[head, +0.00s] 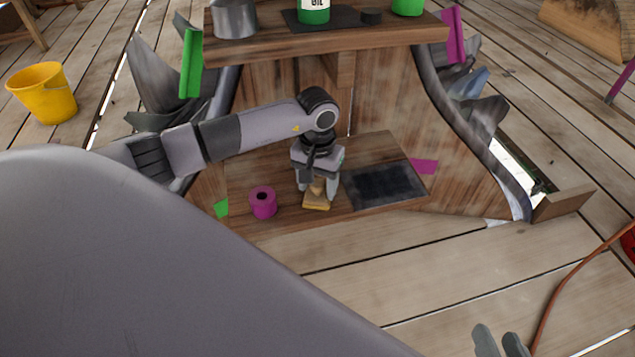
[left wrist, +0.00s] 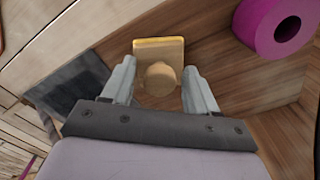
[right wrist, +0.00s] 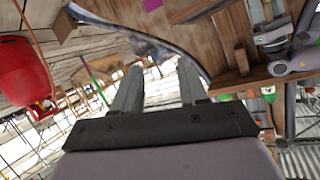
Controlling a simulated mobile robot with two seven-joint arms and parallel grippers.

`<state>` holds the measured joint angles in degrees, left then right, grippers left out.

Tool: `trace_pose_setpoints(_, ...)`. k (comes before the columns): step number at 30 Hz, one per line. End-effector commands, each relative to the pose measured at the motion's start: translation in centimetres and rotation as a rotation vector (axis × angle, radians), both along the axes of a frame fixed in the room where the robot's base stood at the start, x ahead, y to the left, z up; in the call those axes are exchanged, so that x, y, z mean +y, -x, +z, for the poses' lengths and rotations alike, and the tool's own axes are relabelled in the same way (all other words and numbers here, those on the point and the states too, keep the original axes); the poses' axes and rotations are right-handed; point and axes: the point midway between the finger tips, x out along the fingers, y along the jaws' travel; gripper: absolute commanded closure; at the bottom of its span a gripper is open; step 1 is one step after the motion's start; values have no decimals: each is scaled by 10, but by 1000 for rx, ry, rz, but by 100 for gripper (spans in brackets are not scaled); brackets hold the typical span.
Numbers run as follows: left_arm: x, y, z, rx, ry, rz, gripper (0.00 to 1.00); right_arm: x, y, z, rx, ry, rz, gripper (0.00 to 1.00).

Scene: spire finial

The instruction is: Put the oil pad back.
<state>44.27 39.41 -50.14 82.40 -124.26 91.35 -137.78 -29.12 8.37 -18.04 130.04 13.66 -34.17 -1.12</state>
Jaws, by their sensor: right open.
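The oil pad (head: 317,204) is a yellow square with a wooden knob on top, lying on the low wooden shelf near its front edge. In the left wrist view the pad (left wrist: 158,49) shows with its round knob (left wrist: 160,79) between the fingers. My left gripper (head: 318,190) points down over the pad, its fingers on either side of the knob. It is open, with gaps beside the knob. My right gripper (head: 500,343) is open and empty at the bottom right of the head view, far from the shelf; its fingers show in the right wrist view (right wrist: 160,85).
A magenta ring (head: 263,204) stands left of the pad. A dark mat (head: 385,187) lies on the shelf to its right. The upper shelf (head: 390,36) holds a green oil bottle (head: 314,10) on another dark mat and a metal pot (head: 234,18). A yellow bucket (head: 43,91) stands far left.

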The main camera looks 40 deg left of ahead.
Motion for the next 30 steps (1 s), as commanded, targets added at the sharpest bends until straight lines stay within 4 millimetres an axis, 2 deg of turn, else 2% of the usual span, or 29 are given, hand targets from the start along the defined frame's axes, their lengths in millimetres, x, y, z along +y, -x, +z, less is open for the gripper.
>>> trace_pose_setpoints(8, 0, 0, 1, 0, 0, 0, 40, 0, -1, 2, -3, -2, -2, 57)
trace_pose_setpoints(12, 0, 0, 8, -1, 1, 0, 40, -1, -2, 7, -11, 14, -6, 57)
trace_pose_setpoints(17, 0, -1, 39, -5, -1, -1, 40, -7, -3, 15, -27, 51, -17, 57)
trace_pose_setpoints(21, 0, -1, 72, -5, 0, -1, 40, -18, 8, 5, 2, 114, -26, 57)
trace_pose_setpoints(24, 0, -1, 92, -4, -1, 0, 40, -22, 7, 9, -5, 140, -33, 57)
trace_pose_setpoints(30, 0, 0, 117, -1, 0, 0, 40, -28, 8, 12, -12, 174, -41, 57)
